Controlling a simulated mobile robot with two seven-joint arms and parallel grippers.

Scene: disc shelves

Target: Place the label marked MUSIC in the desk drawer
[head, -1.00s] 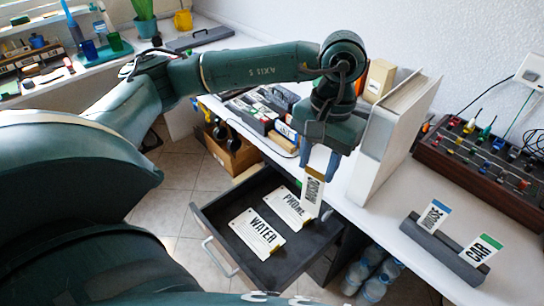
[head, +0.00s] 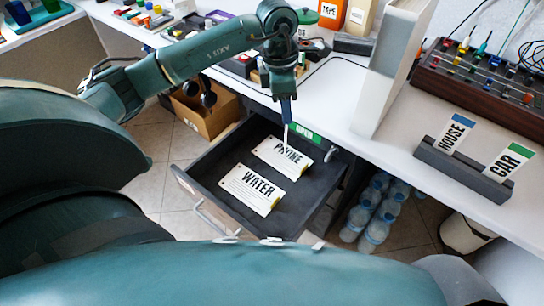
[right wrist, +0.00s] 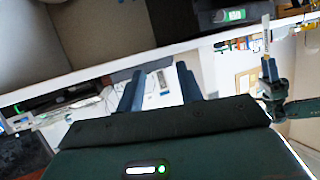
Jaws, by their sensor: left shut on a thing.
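My left gripper (head: 287,112) is shut on a white label (head: 286,136), which hangs almost edge-on above the drawer, so its word cannot be read now. The open desk drawer (head: 196,192) is dark inside. In it lie two white labels, PHONE (head: 281,155) and WATER (head: 252,188), face up. The held label's lower end overlaps the PHONE label in the head view; contact cannot be told. In the right wrist view my left gripper (right wrist: 268,72) shows at the right. My right gripper (right wrist: 157,90) has its fingers apart, with nothing between them.
A grey holder (head: 463,172) on the desk carries the labels HOUSE (head: 455,135) and CAR (head: 511,160). A large white binder (head: 385,75) stands upright right of my left gripper. Bottles (head: 372,213) stand right of the drawer. A cardboard box (head: 210,112) is on the floor.

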